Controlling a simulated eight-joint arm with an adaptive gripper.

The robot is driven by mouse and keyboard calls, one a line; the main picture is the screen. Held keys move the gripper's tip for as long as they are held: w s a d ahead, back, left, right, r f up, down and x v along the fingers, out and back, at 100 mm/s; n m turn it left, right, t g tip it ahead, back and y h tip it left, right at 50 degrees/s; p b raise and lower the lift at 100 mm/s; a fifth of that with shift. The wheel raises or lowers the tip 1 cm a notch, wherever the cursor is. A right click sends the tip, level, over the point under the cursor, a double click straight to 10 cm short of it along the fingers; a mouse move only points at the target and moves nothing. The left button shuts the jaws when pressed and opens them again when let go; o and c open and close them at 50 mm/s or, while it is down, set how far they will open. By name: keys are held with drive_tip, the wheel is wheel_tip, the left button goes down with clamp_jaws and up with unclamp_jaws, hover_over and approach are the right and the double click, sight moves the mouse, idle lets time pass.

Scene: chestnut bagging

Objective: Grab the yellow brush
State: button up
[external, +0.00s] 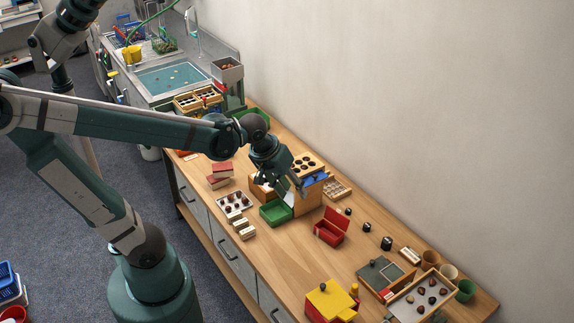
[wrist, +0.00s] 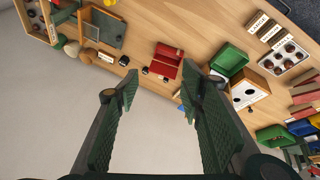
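I cannot pick out a yellow brush for certain in either view. In the external view, a yellow piece (external: 133,54) stands by the sink, and a yellow-topped box (external: 330,300) with a small yellow upright part (external: 354,289) is at the near end of the bench; neither clearly shows a brush shape. My gripper (external: 287,188) hangs over the middle of the bench, above a green box (external: 275,212) and beside a wooden box. In the wrist view my gripper (wrist: 162,88) is open, its dark green fingers wide apart with nothing between them.
A red open box (external: 330,228) stands right of my gripper. A tray of chestnuts (external: 235,204) and red blocks (external: 221,174) lie to its left. A tray (external: 404,312), a slate-topped box and cups crowd the near end. The wall (external: 430,120) runs behind the bench.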

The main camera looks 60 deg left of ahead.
drive_tip(key=w+d+f+n+g+b, duration=0.3)
drive_tip(key=w+d+f+n, duration=0.4)
drive_tip(key=d+f, duration=0.45)
drive_tip(key=n+g+b, duration=0.2)
drive_tip(key=n, duration=0.2)
hover_over(356, 286)
drive_tip(key=shift+y, duration=0.4)
drive_tip(key=f, duration=1.5)
drive_tip(key=shift+w+a+f, duration=0.15)
drive_tip(key=shift+a, duration=0.2)
drive_tip(key=shift+d+f, duration=0.15)
drive_tip(key=shift+f, duration=0.1)
drive_tip(key=shift+f, duration=1.3)
drive_tip(key=shift+s+d+f+b, duration=0.15)
drive_tip(key=shift+f+b, duration=0.8)
drive_tip(key=shift+f, duration=1.65)
drive_tip(key=c, duration=1)
